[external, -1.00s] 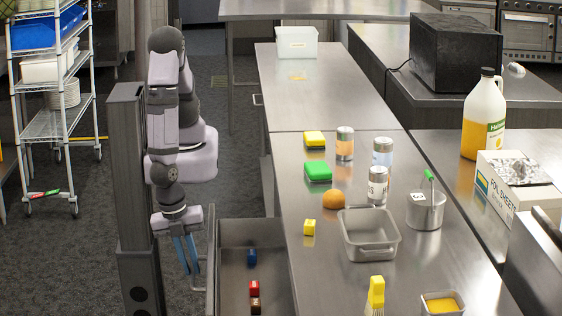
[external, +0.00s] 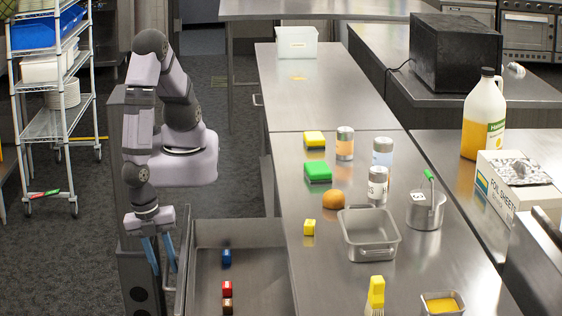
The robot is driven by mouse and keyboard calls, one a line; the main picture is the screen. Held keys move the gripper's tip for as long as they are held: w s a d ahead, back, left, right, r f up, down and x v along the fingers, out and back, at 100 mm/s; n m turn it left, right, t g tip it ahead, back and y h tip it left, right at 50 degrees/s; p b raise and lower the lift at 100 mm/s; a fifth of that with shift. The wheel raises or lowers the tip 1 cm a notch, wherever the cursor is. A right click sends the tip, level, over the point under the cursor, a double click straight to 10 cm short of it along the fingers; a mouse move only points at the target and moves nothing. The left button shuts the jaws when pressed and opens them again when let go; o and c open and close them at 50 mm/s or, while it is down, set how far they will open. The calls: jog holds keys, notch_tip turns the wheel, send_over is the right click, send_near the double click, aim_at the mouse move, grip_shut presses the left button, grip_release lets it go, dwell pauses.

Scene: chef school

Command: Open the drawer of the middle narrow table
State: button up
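The drawer (external: 255,275) of the middle narrow table (external: 330,265) is pulled well out to the left, and its inside shows. My gripper (external: 164,271) points down at the drawer's left front, beside the handle. Its two blue fingers stand apart. I cannot tell whether they touch the handle, which is small and partly hidden here.
A wire shelf cart (external: 55,125) stands at the far left. The floor between cart and arm is clear.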

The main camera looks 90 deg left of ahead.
jog(key=shift+r, duration=0.1)
notch_tip(320, 180, up, 7)
jog(key=s, duration=0.1)
jog(key=shift+s, duration=0.15)
dwell(0.6)
dwell(0.3)
jog(key=w+a+r+n, duration=0.1)
jog(key=w+a+n, duration=0.2)
jog(key=w, duration=0.4)
jog(key=w+a+r+n+g+y, duration=0.1)
jog(key=w+a+r+n, duration=0.15)
jog(key=w, duration=0.55)
jog(key=w+a+n, duration=0.3)
jog(key=w, duration=0.4)
jog(key=w+a+r+n, duration=0.1)
jog(key=w+a+n, duration=0.1)
jog(key=a, duration=0.5)
jog(key=w+a+r+n, duration=0.1)
jog(key=w+a+n, duration=0.1)
jog(key=a+n, duration=0.2)
jog(key=w+a+r+n+g+h, duration=0.1)
jog(key=w+a+n, duration=0.1)
jog(key=a, duration=0.8)
jog(key=shift+a+n, duration=0.15)
jog(key=shift+n, duration=0.6)
jog(key=shift+r, duration=0.1)
